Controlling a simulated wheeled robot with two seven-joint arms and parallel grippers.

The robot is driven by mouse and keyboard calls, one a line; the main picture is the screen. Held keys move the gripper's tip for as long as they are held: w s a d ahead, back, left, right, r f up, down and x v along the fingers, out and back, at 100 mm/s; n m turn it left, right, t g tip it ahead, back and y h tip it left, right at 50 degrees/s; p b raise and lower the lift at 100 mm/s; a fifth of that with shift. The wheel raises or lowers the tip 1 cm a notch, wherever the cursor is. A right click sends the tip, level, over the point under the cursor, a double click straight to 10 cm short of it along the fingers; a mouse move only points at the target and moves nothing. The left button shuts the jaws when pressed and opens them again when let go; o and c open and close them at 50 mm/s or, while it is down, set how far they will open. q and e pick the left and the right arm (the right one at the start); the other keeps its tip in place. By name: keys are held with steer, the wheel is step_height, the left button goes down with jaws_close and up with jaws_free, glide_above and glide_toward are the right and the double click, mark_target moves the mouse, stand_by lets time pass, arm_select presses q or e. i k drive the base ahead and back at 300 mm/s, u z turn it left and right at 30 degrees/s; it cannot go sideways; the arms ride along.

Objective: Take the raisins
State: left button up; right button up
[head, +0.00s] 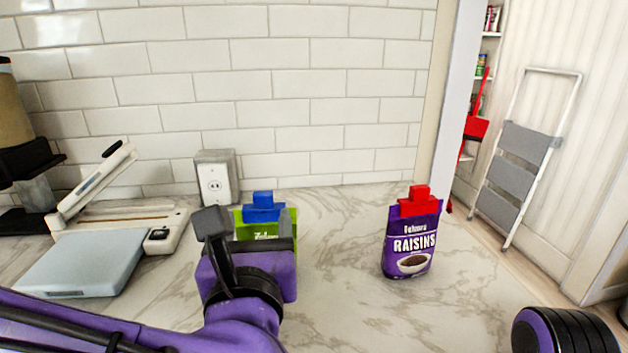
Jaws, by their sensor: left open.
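The raisins (409,245) are a purple bag labelled RAISINS, standing upright on the marble counter right of centre. A red clip (418,201) sits on its top. My left gripper (247,238) is open, left of the raisins and well apart from them. It is in front of a green bag (283,218) with a blue clip (262,207) and hides much of that bag. I cannot tell whether the gripper touches the green bag. My right gripper is not in view; only a purple and black part of mine shows at the lower right.
A grey and white appliance (80,264) stands at the left, near a dark coffee-maker-like thing (30,165). An outlet box (215,178) is by the tiled wall. The counter (340,230) between the two bags is clear. A step ladder (516,165) leans beyond the counter's right edge.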

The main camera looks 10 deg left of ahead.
mark_target(410, 246)
steer(key=k, duration=1)
